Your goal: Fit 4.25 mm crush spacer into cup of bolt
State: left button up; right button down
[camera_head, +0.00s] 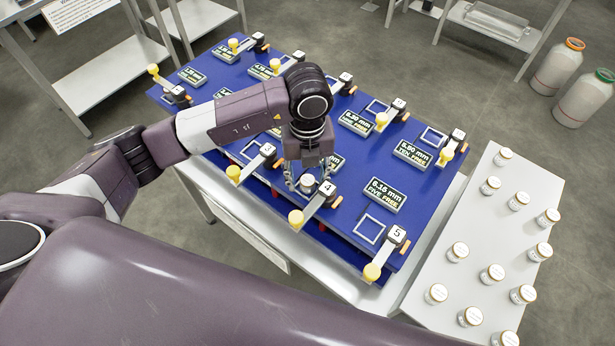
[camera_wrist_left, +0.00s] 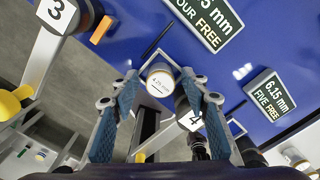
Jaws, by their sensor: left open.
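My left gripper (camera_head: 309,178) points down over the blue board near the lever marked 4 (camera_head: 325,189). Its fingers are open. The crush spacer (camera_wrist_left: 160,80), a small white jar with a label that seems to read 4.25 mm, stands between the fingertips in the left wrist view. It also shows as a white top in the head view (camera_head: 308,181). I see no clear grip on it, and its base is hidden, so I cannot tell what it rests in. The number 4 block (camera_wrist_left: 190,120) is partly behind the right finger. My right gripper is not in view.
The blue board (camera_head: 340,240) carries several numbered levers with yellow knobs, size plates such as 6.15 mm (camera_head: 385,194), and square outlines (camera_head: 369,228). Lever 3 (camera_head: 250,162) is close on the left. A white side table (camera_head: 420,295) at right holds several labelled jars (camera_head: 491,274).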

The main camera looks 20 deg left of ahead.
aim_at(308, 179)
pick_arm(q)
notch_tip(308, 179, up, 12)
jog(key=b, duration=0.2)
jog(key=shift+b, duration=0.3)
jog(key=shift+f, duration=0.1)
